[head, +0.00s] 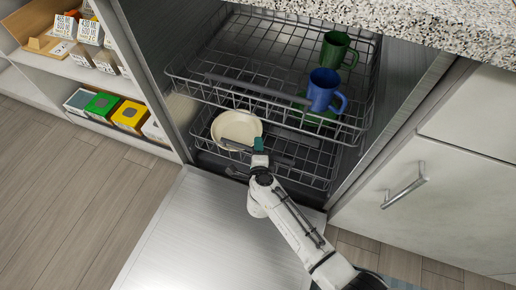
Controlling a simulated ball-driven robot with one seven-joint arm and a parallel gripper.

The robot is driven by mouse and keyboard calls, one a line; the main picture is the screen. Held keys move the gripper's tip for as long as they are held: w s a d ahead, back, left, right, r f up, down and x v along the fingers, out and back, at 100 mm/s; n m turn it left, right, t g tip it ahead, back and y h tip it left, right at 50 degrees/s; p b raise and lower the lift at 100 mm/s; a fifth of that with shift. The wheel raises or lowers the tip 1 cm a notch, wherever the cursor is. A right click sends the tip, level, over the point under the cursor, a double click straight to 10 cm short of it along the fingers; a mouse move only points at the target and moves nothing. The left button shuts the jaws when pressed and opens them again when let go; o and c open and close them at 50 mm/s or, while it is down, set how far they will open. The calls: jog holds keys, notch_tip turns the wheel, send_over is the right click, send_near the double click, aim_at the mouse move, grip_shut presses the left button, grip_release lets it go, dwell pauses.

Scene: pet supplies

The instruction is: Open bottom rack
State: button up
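The bottom rack (318,180) is a dark wire basket low inside the open dishwasher. It sits mostly within the cavity, behind the lowered door. A dark handle bar (284,160) runs along its front. A round cream plate (236,125) lies in its left part. My gripper (238,160) is at the front of this rack, by the handle bar and just below the plate. Its dark fingers blend with the rack, so I cannot tell whether they are open or closed on the bar. A small teal piece (258,144) shows at the gripper's tip.
The top rack (215,83) projects above the bottom one, holding a blue mug (322,90) and green mug (335,48). The lowered door (195,230) covers the floor in front. A shelf with boxes (103,106) stands left; a cabinet handle (405,186) protrudes right. Floor at left is clear.

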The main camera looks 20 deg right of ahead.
jog(key=shift+c, duration=0.4)
grip_shut()
jog(key=shift+s, duration=0.1)
